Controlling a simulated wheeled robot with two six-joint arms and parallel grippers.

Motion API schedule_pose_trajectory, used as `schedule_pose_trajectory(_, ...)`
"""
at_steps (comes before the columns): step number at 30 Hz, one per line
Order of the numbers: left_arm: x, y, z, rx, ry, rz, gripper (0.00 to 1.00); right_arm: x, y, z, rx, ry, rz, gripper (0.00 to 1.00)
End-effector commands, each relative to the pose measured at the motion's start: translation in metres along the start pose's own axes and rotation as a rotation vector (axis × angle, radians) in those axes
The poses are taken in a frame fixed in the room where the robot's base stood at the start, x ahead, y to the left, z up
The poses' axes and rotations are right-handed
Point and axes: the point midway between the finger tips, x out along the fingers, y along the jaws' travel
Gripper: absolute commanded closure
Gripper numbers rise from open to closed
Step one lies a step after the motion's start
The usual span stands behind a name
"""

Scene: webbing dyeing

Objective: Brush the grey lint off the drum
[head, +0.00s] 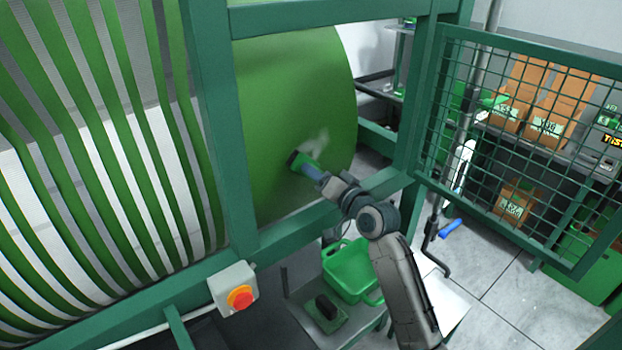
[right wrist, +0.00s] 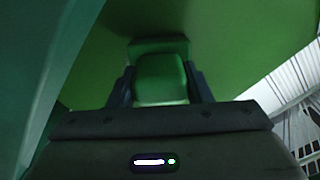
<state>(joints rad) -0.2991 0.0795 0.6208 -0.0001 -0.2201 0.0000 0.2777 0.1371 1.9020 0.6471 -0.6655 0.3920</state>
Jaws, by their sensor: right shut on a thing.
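The large green drum (head: 285,85) stands behind the machine's green frame. A pale grey wisp of lint (head: 318,141) shows on its face, just above and right of the brush head. My right gripper (head: 312,171) reaches through the frame opening and is shut on a green brush (head: 300,160) with a dark bristle side. The brush head is at the drum's face; I cannot tell whether it touches. In the right wrist view the green brush (right wrist: 160,75) sits between both dark fingers, with the drum (right wrist: 225,30) behind it. My left gripper is not in view.
Green frame bars (head: 215,120) surround the opening. A mesh gate (head: 515,140) stands at right. Below are a green basket (head: 350,268) and a green block with a dark handle (head: 326,312). A red-button box (head: 234,288) is on the lower bar. Green webbing strips hang at left.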

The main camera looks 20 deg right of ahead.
Motion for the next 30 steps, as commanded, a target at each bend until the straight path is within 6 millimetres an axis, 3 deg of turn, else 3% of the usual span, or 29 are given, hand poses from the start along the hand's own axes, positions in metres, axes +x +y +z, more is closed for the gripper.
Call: schedule_pose_trajectory(30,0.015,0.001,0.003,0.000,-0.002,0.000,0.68,0.004,0.041,-0.039,-0.001,0.001,0.001,0.80)
